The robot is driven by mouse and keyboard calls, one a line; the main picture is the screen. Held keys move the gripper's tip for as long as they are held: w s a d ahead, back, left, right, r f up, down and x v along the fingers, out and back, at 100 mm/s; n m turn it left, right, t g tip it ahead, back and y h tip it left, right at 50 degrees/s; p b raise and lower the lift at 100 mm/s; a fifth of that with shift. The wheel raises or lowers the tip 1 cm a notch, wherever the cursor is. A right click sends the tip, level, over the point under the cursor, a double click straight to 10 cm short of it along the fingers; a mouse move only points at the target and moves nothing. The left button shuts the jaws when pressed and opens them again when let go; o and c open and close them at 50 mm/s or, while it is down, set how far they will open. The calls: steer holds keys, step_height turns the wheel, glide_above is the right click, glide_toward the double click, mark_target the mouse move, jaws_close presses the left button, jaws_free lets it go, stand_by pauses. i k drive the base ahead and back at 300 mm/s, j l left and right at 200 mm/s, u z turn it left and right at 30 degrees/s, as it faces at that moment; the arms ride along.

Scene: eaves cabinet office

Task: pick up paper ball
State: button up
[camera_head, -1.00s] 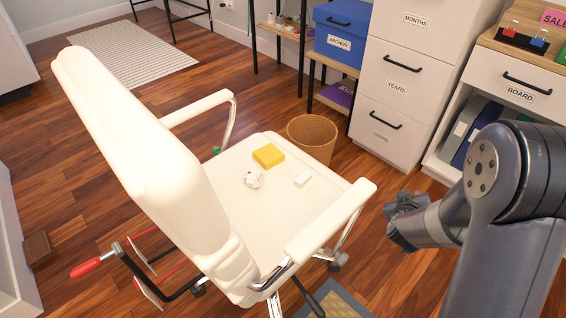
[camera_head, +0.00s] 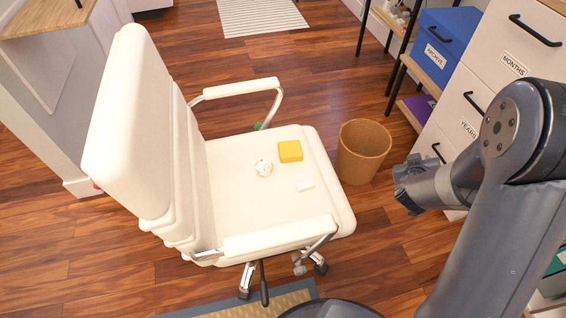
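The chair's near armrest (camera_head: 280,238) and far armrest (camera_head: 235,88) flank the seat. A brown wastebasket (camera_head: 362,150) stands right of the chair. White drawers (camera_head: 480,85) and a blue archive box (camera_head: 445,38) are at the upper right. Wooden floor is open at left.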

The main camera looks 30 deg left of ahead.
mark_target(264, 167)
steer(key=k+j+u, duration=0.1)
steer(key=j+u, duration=0.3)
steer(key=k+j, duration=0.1)
steer(key=j, duration=0.25)
steer(key=k+j, duration=0.1)
steer(key=j, duration=0.25)
steer(key=k+j+u, duration=0.1)
steer(key=j, duration=0.25)
